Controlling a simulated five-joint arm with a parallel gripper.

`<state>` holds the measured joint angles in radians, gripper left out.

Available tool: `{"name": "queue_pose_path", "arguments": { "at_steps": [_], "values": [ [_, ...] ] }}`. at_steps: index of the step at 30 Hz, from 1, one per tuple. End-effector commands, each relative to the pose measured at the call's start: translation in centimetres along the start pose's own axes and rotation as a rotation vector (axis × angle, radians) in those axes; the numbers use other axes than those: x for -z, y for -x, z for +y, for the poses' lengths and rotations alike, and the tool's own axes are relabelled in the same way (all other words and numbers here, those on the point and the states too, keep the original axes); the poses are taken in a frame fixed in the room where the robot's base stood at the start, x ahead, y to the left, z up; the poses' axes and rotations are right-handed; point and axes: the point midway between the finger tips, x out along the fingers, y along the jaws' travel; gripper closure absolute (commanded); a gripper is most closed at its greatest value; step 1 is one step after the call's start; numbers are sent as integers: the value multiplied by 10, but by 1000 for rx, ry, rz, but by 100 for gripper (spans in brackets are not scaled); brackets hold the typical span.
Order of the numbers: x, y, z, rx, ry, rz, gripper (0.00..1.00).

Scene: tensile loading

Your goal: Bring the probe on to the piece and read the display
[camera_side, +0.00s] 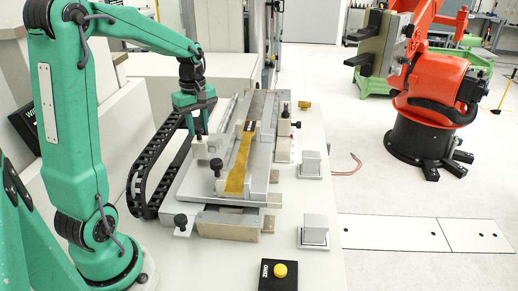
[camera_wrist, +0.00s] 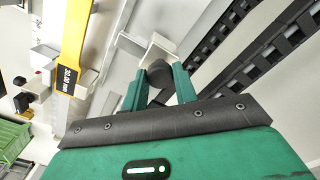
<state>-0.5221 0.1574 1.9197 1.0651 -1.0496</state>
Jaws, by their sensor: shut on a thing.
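The piece (camera_side: 238,165) is a long brassy-yellow strip, wide at its ends and narrow in the middle, lying on the grey fixture. It shows as a yellow bar at upper left in the wrist view (camera_wrist: 75,35). A small black display (camera_wrist: 67,80) on it reads 30.00 mm; it is too small to read in the side view (camera_side: 250,126). My gripper (camera_side: 200,130) is left of the piece, its green fingers shut on the dark round knob (camera_wrist: 160,74) of the probe. The probe's pale grey block (camera_side: 209,147) sits under the fingers, seemingly apart from the piece.
A black cable chain (camera_side: 152,165) curves left of the fixture. Black knobs (camera_side: 181,220) stand around the fixture. Two grey blocks (camera_side: 314,228) stand on the right of the table, and a black box with a yellow button (camera_side: 280,270) is in front. An orange robot (camera_side: 430,85) stands well apart.

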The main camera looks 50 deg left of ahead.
Motion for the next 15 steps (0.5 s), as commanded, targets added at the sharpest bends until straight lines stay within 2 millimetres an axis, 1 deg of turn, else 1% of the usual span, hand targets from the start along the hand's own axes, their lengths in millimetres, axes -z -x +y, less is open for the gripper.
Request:
{"name": "queue_pose_path", "arguments": {
  "at_steps": [5,12,15],
  "values": [
    [-14,1,15,-1,-6,0,90],
    [-41,1,42,-2,-5,1,90],
    [-48,1,48,-2,-3,1,90]
  ]
}}
